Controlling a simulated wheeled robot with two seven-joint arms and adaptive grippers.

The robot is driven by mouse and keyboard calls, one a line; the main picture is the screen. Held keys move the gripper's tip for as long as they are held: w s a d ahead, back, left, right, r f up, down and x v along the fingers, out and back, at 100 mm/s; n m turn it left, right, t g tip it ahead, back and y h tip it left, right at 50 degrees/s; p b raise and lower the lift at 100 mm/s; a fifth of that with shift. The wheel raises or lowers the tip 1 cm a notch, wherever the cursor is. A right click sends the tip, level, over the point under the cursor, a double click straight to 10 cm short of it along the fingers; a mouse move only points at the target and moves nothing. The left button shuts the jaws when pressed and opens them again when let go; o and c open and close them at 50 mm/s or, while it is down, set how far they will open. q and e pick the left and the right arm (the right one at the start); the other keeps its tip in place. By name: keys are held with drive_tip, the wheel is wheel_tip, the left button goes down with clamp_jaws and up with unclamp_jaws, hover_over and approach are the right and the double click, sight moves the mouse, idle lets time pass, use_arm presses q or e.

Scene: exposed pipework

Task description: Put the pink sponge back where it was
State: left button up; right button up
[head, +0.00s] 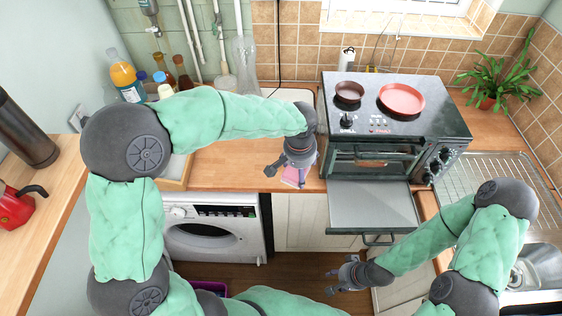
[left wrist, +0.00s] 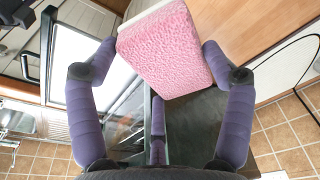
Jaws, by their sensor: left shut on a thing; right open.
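The pink sponge (head: 296,174) is held in my left gripper (head: 287,171), above the front edge of the wooden counter, left of the oven. In the left wrist view the sponge (left wrist: 166,50) sits between the fingers of the left gripper (left wrist: 160,62), showing a rough pink face and a pale side. Fingers are on both sides of it. My right gripper (head: 338,277) is open and empty, low in front of the cabinets, below the lowered oven door.
The oven (head: 392,115) stands on the counter with its door (head: 374,205) down, jutting forward; a small brown pan (head: 349,92) and a red pan (head: 401,99) are on top. Several bottles (head: 127,82) stand at the back left. A sink (head: 540,268) is at right. Counter (head: 228,165) left of the oven is clear.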

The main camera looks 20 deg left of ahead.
use_arm(q)
drive_tip(key=a, duration=0.2)
drive_tip(key=shift+s+a+r+n, duration=0.1)
drive_tip(key=shift+s+a+n, duration=0.05)
drive_tip(key=shift+a+n, duration=0.2)
drive_tip(key=shift+w+a, duration=0.25)
drive_tip(key=w+a+f, duration=0.1)
drive_tip(key=w+f, duration=0.2)
drive_tip(key=w, duration=0.1)
drive_tip(key=w+a+f+b, duration=0.1)
drive_tip(key=w+f, duration=0.1)
drive_tip(key=w, duration=0.2)
drive_tip(key=w+a+f+b, duration=0.1)
drive_tip(key=w+f, duration=0.2)
drive_tip(key=shift+w+a+f, duration=0.25)
drive_tip(key=shift+w+f, duration=0.1)
drive_tip(key=shift+w, duration=0.05)
drive_tip(key=shift+w+a+f, duration=0.1)
drive_tip(key=shift+w+f, duration=0.3)
drive_tip(key=shift+f, duration=0.1)
drive_tip(key=shift+w+f+b, duration=0.1)
drive_tip(key=shift+f+b, duration=0.3)
drive_tip(key=shift+f, duration=1.2)
